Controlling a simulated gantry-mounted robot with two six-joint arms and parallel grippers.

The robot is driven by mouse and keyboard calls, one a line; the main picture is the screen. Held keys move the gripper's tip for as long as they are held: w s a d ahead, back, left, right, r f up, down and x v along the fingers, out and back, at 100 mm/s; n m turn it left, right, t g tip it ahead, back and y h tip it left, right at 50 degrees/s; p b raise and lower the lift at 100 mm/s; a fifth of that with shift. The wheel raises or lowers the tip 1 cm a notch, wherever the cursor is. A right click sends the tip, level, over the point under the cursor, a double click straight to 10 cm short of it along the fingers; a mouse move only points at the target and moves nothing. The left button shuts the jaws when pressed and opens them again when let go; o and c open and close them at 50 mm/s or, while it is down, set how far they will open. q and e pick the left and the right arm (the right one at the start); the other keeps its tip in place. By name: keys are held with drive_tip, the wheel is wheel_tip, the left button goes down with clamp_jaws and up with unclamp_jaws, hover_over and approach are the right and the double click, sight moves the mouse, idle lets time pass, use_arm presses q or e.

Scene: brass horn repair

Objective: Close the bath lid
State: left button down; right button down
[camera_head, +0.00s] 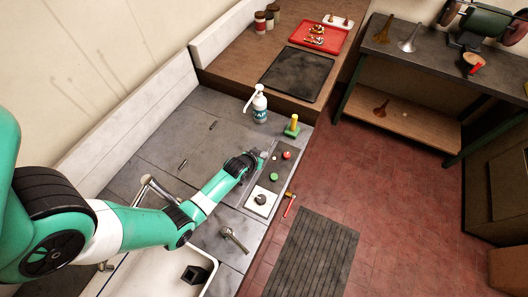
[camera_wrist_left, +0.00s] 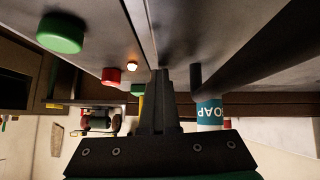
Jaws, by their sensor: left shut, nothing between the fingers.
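The grey worktop (camera_head: 160,144) has flush panels with small dark handles (camera_head: 183,164); I cannot tell for sure which one is the bath lid or whether it stands open. My left gripper (camera_head: 263,155) is shut and empty, low over the worktop beside the control panel. The panel has a green button (camera_head: 273,177), a red button (camera_head: 286,155) and a dial (camera_head: 261,199). In the left wrist view my closed fingers (camera_wrist_left: 160,75) point toward a seam, with a dark bar (camera_wrist_left: 250,45) on their right. The green button (camera_wrist_left: 60,33) and a lit lamp (camera_wrist_left: 132,65) are on their left.
A soap bottle (camera_head: 259,106) and a green block with a yellow grip (camera_head: 292,126) stand beyond the gripper. A white sink (camera_head: 150,272) and tap lie nearer. A red-handled tool (camera_head: 289,206) is at the front edge. A red tray (camera_head: 320,36) is farther back.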

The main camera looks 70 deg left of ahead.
use_arm(q)
drive_tip(key=shift+s+d+f, duration=0.1)
drive_tip(key=shift+s+f, duration=0.2)
drive_tip(key=shift+f, duration=0.15)
wheel_tip(320, 180, up, 6)
drive_tip(key=p, duration=0.5)
drive_tip(key=shift+w, duration=0.15)
drive_tip(key=p+v, duration=0.2)
drive_tip(key=v, duration=0.7)
drive_tip(key=shift+d, duration=0.3)
drive_tip(key=shift+w+f, duration=0.15)
